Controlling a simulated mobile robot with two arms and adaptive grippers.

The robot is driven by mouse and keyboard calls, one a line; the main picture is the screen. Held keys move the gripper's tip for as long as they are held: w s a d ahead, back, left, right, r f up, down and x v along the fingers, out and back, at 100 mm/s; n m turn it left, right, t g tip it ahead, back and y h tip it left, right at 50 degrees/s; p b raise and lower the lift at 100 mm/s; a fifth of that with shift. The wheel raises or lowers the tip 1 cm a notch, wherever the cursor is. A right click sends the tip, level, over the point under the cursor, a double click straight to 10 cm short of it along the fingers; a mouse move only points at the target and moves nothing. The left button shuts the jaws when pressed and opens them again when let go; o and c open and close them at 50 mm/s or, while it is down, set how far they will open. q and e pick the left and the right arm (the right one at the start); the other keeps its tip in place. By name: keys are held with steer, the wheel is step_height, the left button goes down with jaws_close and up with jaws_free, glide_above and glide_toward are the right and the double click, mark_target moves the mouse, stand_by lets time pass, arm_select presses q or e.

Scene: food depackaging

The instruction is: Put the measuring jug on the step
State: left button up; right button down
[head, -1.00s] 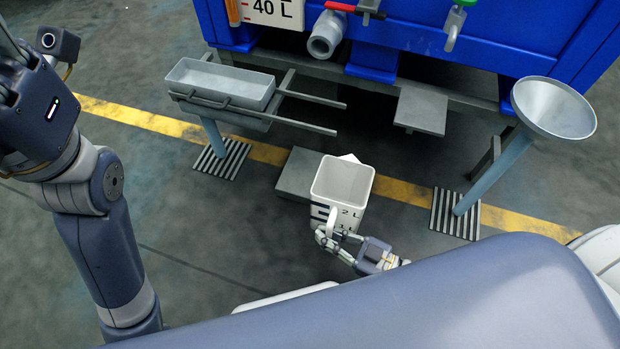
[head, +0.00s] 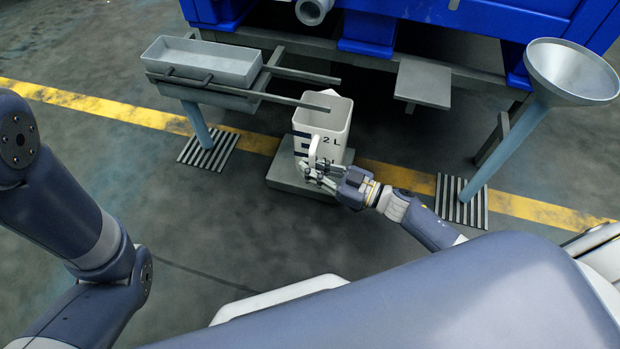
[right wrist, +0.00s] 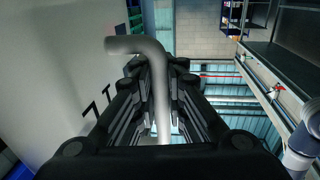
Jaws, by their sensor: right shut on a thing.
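The white measuring jug (head: 322,125), with dark level marks and "2 L" on its side, is upright in the middle of the head view. Its open top shows it empty. My right gripper (head: 314,172) is shut on the jug's handle on the near side. In the right wrist view the gripper's fingers (right wrist: 158,70) close around the bent grey handle (right wrist: 160,90), beside the jug's pale wall (right wrist: 50,70). A low grey step (head: 281,178) on the floor lies under the jug in the picture. I cannot tell whether they touch. My left gripper is out of view.
A grey tray (head: 205,60) on a post with two rails stands behind left. A small grey plate (head: 423,83) juts from the blue machine (head: 470,18). A funnel (head: 572,72) on a slanted post stands right.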

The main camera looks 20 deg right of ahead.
step_height(320, 180, down, 3)
steer(key=b, duration=0.3)
steer(key=shift+f, duration=0.2)
steer(key=shift+r, duration=0.15)
steer(key=c, duration=2.1)
jaws_free()
steer(key=shift+f, duration=0.25)
steer(key=shift+c, duration=0.2)
steer(key=o, duration=0.5)
